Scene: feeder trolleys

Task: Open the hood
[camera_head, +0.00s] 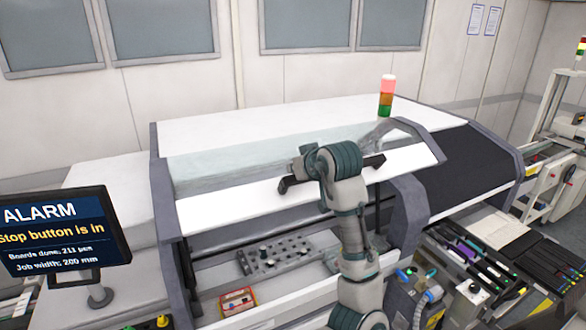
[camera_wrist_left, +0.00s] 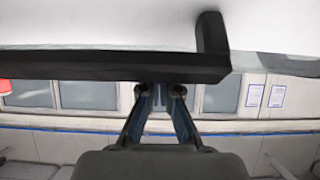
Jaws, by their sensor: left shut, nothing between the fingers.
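The machine hood (camera_head: 230,205) is a white panel with a translucent pane above it. Its front edge stands above the machine's open front, and the inside shows below. A black bar handle (camera_head: 290,184) runs along the panel; its middle is hidden behind my left wrist. In the left wrist view the handle (camera_wrist_left: 100,66) crosses the upper left, with a short post near its end, below the white hood surface (camera_wrist_left: 120,22). My left gripper (camera_wrist_left: 161,92) is shut and empty, its fingertips at the handle's edge in that view; contact cannot be told. My right gripper is out of view.
An alarm screen (camera_head: 60,232) stands at the front left. A signal lamp (camera_head: 386,96) stands on the machine top. Inside the front are a dark plate with knobs (camera_head: 272,256) and a red-framed box (camera_head: 238,301). Feeders (camera_head: 465,255) fill the right side.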

